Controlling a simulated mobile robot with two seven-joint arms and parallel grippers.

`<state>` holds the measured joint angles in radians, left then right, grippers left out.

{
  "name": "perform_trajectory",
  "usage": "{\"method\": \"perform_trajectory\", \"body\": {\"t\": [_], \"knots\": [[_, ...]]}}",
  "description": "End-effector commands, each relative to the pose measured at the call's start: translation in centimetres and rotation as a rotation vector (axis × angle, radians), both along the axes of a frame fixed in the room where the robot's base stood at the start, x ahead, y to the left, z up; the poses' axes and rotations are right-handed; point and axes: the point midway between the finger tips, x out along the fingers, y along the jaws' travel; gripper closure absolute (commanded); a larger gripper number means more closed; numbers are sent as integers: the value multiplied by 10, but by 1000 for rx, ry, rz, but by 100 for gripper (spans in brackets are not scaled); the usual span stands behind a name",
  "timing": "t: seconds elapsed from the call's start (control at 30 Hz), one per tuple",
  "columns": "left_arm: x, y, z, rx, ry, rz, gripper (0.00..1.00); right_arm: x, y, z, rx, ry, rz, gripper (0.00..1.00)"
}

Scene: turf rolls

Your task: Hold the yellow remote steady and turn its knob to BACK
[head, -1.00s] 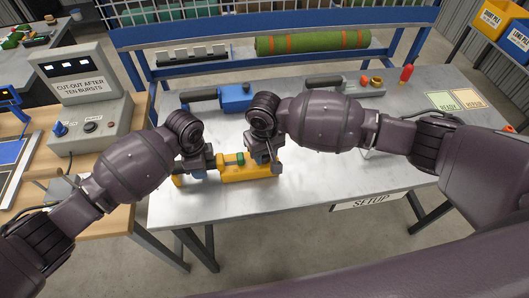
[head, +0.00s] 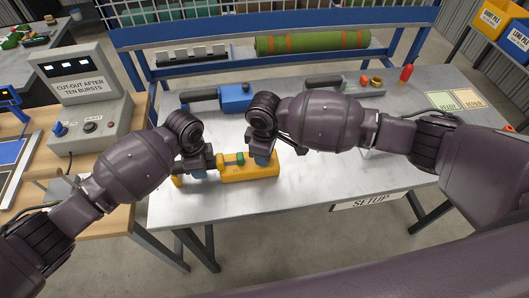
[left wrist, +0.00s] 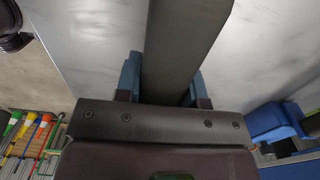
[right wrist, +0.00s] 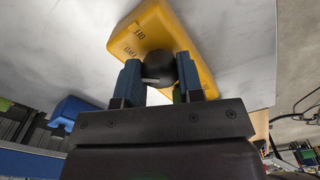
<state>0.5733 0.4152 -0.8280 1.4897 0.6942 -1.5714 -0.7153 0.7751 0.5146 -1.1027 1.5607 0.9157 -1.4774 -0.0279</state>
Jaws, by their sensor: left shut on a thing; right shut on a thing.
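The yellow remote (head: 250,171) lies on the grey metal table, with a green part (head: 240,158) on top. My left gripper (head: 198,173) is shut on its dark handle (left wrist: 185,45), which runs between the blue fingertips in the left wrist view. My right gripper (head: 262,161) points down over the remote's body and is shut on the round black knob (right wrist: 158,69). In the right wrist view, lettering including OFF shows on the yellow face beside the knob.
A blue tool (head: 234,98) with a dark handle lies behind my grippers, and a grey one (head: 350,84) lies further right. A green turf roll (head: 312,43) rests at the back. A control box (head: 90,105) stands on the wooden table at left. The table's front right is clear.

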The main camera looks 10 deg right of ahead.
Motion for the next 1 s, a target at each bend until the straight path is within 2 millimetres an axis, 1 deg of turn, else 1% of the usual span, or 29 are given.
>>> {"method": "perform_trajectory", "body": {"t": [0.03,0.4,0.6,0.8,1.0], "knots": [[-2,3,-4,6,6,2,100,1,0,1,0,-1,43,89],[-2,3,-4,6,6,2,100,1,0,1,-1,-3,388,89],[-2,2,-4,6,7,2,100,1,0,1,-2,-2,540,89],[-2,2,-4,6,7,2,100,1,0,1,-2,-2,650,89],[-2,2,-4,6,7,2,100,1,0,1,-1,-3,711,89]]}}
